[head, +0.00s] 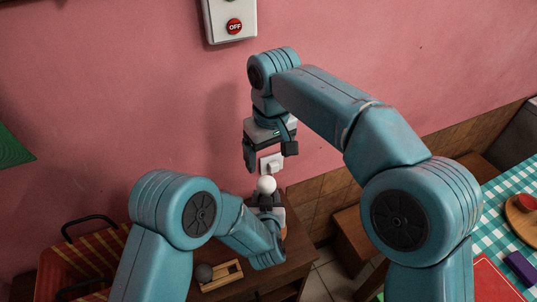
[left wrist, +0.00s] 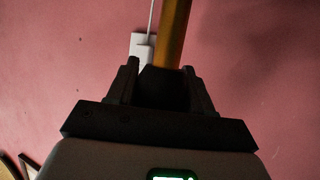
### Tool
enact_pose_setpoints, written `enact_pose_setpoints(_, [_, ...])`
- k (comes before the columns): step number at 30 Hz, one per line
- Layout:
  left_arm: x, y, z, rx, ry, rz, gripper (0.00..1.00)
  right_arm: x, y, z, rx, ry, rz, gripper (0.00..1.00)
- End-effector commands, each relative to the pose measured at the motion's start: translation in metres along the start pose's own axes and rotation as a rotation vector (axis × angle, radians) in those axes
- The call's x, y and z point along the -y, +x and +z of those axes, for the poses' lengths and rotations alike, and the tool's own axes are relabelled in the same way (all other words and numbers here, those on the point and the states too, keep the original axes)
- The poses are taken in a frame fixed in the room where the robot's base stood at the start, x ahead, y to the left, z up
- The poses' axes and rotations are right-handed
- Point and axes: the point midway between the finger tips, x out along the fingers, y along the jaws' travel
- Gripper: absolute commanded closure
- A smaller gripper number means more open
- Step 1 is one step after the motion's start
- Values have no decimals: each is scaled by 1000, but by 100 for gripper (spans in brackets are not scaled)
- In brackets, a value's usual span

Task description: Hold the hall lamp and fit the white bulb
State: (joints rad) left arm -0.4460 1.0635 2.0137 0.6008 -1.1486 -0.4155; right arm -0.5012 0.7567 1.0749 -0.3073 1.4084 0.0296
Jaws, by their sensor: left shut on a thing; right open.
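The white bulb (head: 266,185) stands at the top of the lamp, just above my left gripper (head: 265,200). I cannot tell how firmly it sits. In the left wrist view my left gripper (left wrist: 160,85) is shut on the lamp's yellow-brown stem (left wrist: 173,32). The bulb is out of that view, and most of the lamp is hidden by my arm in the head view. My right gripper (head: 269,156) is open and empty, pointing down above the bulb, its fingers apart from it.
A white wall socket (head: 272,163) is behind the grippers. A wooden tray (head: 221,277) with a grey ball (head: 204,273) lies on the brown cabinet top. A striped basket (head: 75,262) is left; a checkered table (head: 505,215) is right. An OFF switch box (head: 231,10) hangs above.

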Motion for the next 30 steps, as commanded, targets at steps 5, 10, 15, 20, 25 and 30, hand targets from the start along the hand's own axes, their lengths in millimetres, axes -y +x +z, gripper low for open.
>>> enact_pose_setpoints(5, [0,0,-3,-7,-1,0,100,0,0,0,0,0,0,16])
enact_pose_setpoints(10, [0,0,-3,-7,-1,0,100,0,0,0,0,0,0,16])
enact_pose_setpoints(15, [0,0,-3,-6,-1,0,20,0,0,0,0,0,0,16])
enact_pose_setpoints(20, [0,0,-1,-3,-1,0,19,0,0,0,0,0,0,16])
enact_pose_setpoints(25, [0,-2,-1,-2,0,1,19,0,0,0,0,0,0,16])
enact_pose_setpoints(30, [-1,-27,-1,-2,2,3,19,0,0,0,0,0,0,16])
